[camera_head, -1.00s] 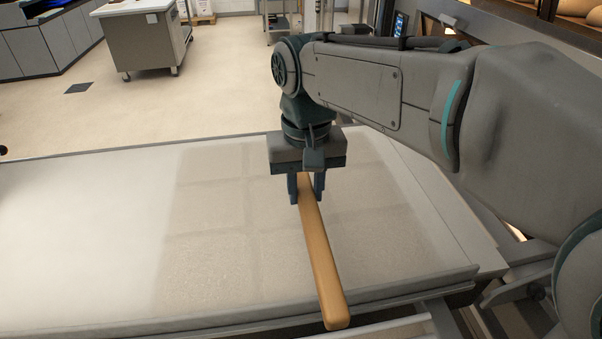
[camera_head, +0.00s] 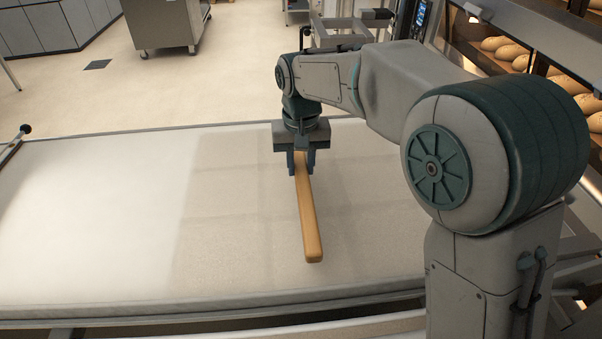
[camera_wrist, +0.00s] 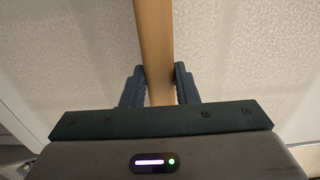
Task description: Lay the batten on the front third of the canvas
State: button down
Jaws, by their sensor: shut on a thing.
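The batten (camera_head: 309,220) is a long, light-brown wooden bar with rounded ends. My gripper (camera_head: 302,168) is shut on it near its far end, and the bar points from there toward the near edge of the canvas. The canvas (camera_head: 236,240) is a pale, flat, framed surface, white at the left and beige and faintly gridded at the right. The batten is over the beige part; I cannot tell whether it touches the cloth. In the wrist view the batten (camera_wrist: 153,45) passes between both fingers, with the textured canvas behind it.
A rail with a dark knob (camera_head: 25,129) stands at the canvas's left end. Deck ovens with loaves (camera_head: 505,48) are at the upper right. A grey cabinet (camera_head: 166,24) stands on the floor beyond. The left part of the canvas is bare.

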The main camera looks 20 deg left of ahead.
aim_at(301, 176)
jog(key=shift+f, duration=1.85)
jog(key=shift+f, duration=0.1)
jog(key=shift+f, duration=0.15)
jog(key=c, duration=1.1)
grip_release()
notch_tip(301, 176, up, 12)
jog(key=shift+r, duration=0.25)
